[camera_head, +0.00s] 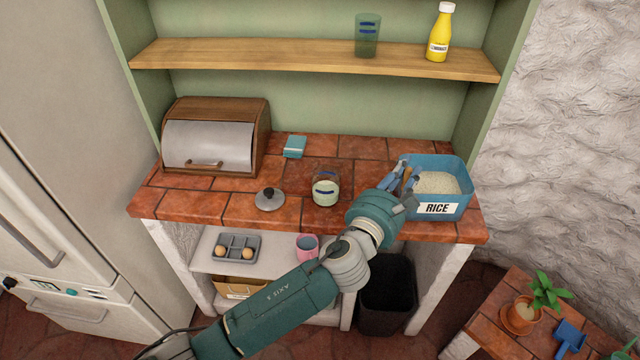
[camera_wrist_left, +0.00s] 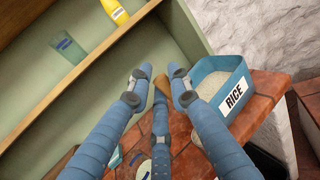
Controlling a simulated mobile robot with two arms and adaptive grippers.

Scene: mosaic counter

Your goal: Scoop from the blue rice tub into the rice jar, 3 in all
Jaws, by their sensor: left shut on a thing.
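The blue rice tub (camera_head: 437,208), labelled RICE, stands at the counter's right end with white rice (camera_head: 438,182) in it; the tub also shows in the left wrist view (camera_wrist_left: 232,110). The clear rice jar (camera_head: 326,190) stands open at mid-counter with pale contents and blue marks on its wall. My left gripper (camera_head: 404,182) is at the tub's left side, shut on a brown wooden piece, apparently the scoop handle (camera_wrist_left: 178,72). The scoop's bowl is hidden, so I cannot tell its load. My right gripper is not in view.
A lid with a dark knob (camera_head: 269,199) lies left of the jar. The shelf (camera_head: 300,58) above holds a glass (camera_head: 367,36) and a yellow bottle (camera_head: 439,34).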

